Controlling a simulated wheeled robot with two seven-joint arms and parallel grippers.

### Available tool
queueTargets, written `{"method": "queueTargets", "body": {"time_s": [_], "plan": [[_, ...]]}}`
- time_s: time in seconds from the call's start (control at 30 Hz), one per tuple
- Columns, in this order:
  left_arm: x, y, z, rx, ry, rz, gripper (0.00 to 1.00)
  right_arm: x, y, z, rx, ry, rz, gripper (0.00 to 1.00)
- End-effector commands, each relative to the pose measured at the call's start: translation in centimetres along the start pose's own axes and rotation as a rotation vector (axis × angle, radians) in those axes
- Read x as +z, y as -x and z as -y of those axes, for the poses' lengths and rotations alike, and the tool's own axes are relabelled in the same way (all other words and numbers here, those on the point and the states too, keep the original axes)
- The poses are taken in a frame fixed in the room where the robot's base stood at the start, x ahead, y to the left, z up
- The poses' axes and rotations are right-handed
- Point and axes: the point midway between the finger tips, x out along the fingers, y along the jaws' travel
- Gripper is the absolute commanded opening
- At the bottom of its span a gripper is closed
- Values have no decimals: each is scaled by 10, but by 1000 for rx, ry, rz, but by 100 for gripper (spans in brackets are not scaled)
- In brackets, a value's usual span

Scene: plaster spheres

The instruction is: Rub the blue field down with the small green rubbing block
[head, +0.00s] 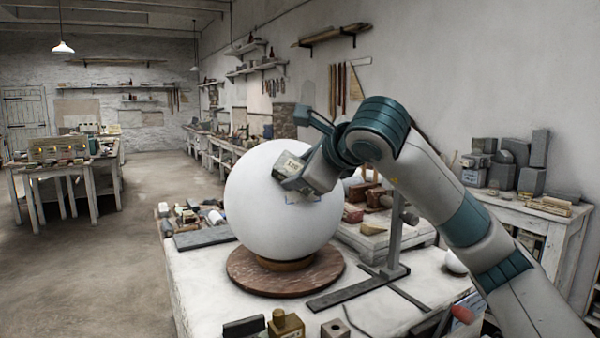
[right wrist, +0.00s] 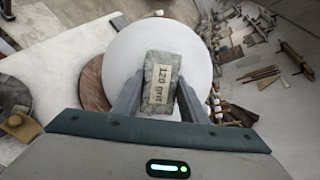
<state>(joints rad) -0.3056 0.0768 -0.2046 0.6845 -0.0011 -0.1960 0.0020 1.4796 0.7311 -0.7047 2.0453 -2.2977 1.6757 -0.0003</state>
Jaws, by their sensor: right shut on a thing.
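A large white plaster sphere (head: 262,215) stands on a round reddish-brown base (head: 250,280) on the worktable. My right gripper (head: 296,178) is at the upper right side of the sphere. It is shut on the small grey-green rubbing block (right wrist: 160,95), which has a pale "120 grit" label. The block lies between both fingers in the right wrist view, in front of the sphere (right wrist: 125,60). I cannot tell whether it touches the surface. Only a faint blue outline (head: 303,202) of the field shows just below the gripper; the rest is hidden. My left gripper is not in view.
A grey metal stand (head: 394,240) rises close to the sphere's right. Small tools and blocks (head: 192,215) lie on the table at left, and a brass-coloured block (head: 286,324) stands in front. Grey blocks (head: 530,182) crowd a side bench. Open floor lies at left.

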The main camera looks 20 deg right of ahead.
Motion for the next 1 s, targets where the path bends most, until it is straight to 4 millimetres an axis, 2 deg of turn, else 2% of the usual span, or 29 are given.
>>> {"method": "queueTargets", "body": {"time_s": [0.47,0.8,1.0], "plan": [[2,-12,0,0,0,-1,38,-9,1,-1,-2,0,3,0],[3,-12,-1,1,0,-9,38,-11,3,0,-2,0,3,0],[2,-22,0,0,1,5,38,-16,2,-2,-3,-1,2,0]]}}
